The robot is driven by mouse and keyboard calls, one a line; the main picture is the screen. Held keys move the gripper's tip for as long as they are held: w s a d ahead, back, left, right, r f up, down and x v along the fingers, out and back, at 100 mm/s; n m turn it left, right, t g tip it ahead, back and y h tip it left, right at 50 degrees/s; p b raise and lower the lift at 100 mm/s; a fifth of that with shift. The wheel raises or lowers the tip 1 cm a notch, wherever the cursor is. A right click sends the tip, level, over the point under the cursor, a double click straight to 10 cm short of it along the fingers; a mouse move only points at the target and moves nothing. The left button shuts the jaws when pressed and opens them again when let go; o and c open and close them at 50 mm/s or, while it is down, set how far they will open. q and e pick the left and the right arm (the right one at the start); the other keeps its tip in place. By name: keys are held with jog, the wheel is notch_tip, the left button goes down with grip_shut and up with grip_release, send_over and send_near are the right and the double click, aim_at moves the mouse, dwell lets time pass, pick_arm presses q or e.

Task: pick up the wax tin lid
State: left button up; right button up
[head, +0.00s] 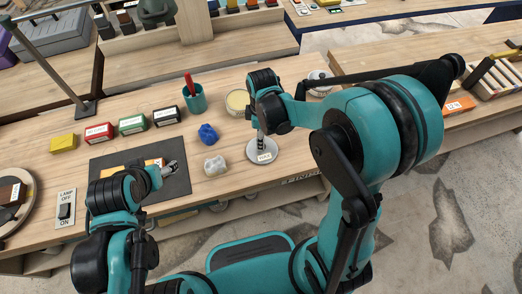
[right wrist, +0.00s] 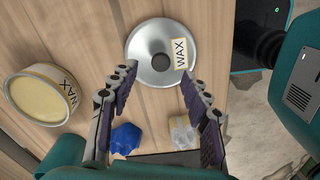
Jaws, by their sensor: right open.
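The wax tin lid (head: 262,151) is a round silver disc with a white WAX label. It lies flat on the wooden bench in the head view. The right wrist view shows the same lid (right wrist: 150,72) with a dark knob at its centre. My right gripper (right wrist: 158,78) is open, its fingertips pointing at the lid's lower part, with nothing between them. In the head view my right arm hangs above the lid and hides most of that gripper. My left gripper (head: 170,168) is over the dark mat; its jaws are too small to read.
The open wax tin (head: 237,103) stands behind the lid. A blue lump (head: 208,134) and a pale lump (head: 215,166) lie left of the lid. A teal cup (head: 194,100) and several labelled boxes stand further left. The bench edge is just in front of the lid.

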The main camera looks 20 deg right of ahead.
aim_at(270, 153)
notch_tip(270, 153, down, 5)
jog(key=shift+r+b, duration=0.2)
jog(key=shift+b, duration=0.85)
jog(key=shift+s+r, duration=0.1)
grip_shut()
